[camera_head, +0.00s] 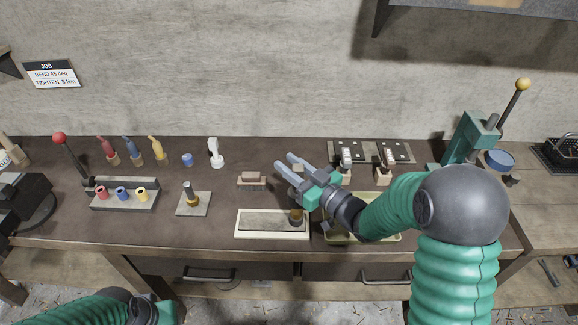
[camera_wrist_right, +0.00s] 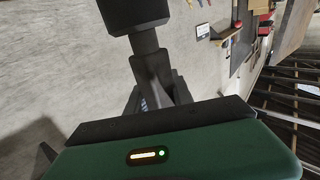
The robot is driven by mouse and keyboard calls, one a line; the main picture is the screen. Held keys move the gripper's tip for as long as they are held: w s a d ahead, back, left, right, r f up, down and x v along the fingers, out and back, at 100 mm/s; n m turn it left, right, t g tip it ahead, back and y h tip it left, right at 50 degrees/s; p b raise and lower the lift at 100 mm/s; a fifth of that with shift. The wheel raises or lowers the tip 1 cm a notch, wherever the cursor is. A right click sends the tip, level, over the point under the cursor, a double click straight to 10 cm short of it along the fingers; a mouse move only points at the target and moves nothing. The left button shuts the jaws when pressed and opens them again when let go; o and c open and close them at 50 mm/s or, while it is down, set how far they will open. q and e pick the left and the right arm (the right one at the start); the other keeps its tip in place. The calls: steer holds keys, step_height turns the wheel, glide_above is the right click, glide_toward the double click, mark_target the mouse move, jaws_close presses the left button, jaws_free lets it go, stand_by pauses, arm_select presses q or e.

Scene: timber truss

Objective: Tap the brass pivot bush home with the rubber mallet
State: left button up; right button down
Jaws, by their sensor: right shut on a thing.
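My right gripper (camera_head: 300,178) is above the middle of the bench, its two grey fingers pointing up and left. It is shut on a dark thing, which I take to be the rubber mallet; its black block (camera_wrist_right: 133,14) stands out beyond the fingers in the right wrist view. The mallet is hard to make out in the head view. A small post with a brass-coloured part (camera_head: 191,193) stands upright on a square grey plate, left of the gripper and apart from it. It looks like the pivot bush, but its seating cannot be told. My left gripper is out of frame.
A pale tray with a grey slab (camera_head: 262,223) lies below the right gripper, with an amber-and-dark cylinder (camera_head: 296,215) at its right end. A brush (camera_head: 251,179) lies behind.

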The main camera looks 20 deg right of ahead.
steer(key=shift+w+r+p, duration=0.1)
steer(key=shift+r+p, duration=0.25)
step_height(320, 180, up, 4)
steer(key=p, duration=0.3)
steer(key=shift+r, duration=0.15)
